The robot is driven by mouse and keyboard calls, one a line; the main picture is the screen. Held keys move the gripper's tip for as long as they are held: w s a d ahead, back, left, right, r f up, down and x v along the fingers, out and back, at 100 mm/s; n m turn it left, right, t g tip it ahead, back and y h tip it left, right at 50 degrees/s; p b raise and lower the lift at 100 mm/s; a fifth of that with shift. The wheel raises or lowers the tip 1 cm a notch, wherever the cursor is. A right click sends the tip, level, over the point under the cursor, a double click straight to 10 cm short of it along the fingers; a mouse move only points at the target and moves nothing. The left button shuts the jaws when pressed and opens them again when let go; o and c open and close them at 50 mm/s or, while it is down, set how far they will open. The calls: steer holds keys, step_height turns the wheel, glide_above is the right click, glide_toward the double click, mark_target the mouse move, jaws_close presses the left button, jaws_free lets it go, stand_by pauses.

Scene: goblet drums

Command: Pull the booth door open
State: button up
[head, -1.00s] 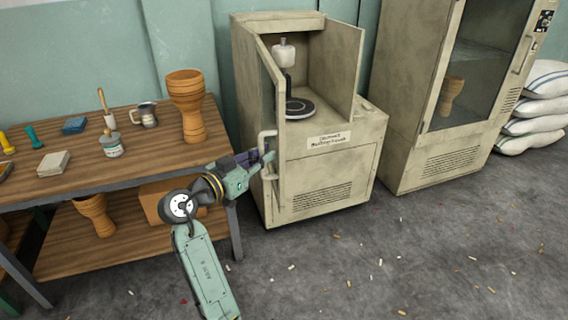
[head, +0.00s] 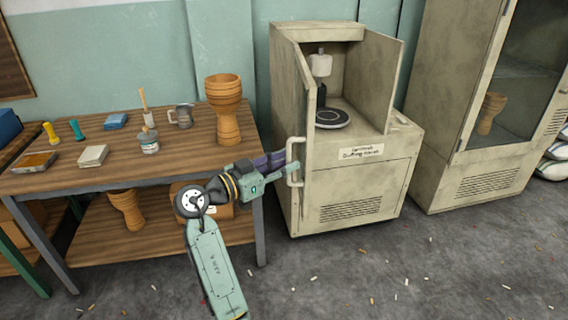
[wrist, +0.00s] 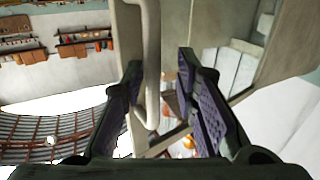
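The beige booth (head: 355,185) stands right of the workbench, with a turntable and a white part inside its opening. Its door (head: 302,100) is a tall narrow panel at the left of the opening, seen nearly edge-on. The pale handle (head: 292,180) is on the door's outer side, and it also shows as a vertical bar in the wrist view (wrist: 152,50). My gripper (head: 287,163) is at the handle. In the wrist view my gripper (wrist: 158,75) is open, with the bar between its fingers, closer to the left finger. Contact cannot be made out.
A wooden workbench (head: 60,182) with a goblet drum (head: 224,100), a mug and small tools is left of my arm. A tall glass-fronted cabinet (head: 440,130) stands right of the booth. The floor in front is clear apart from small scraps.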

steer(key=shift+a, duration=0.1)
steer(key=v, duration=1.1)
steer(key=shift+s+a, duration=0.25)
steer(key=shift+s, duration=0.1)
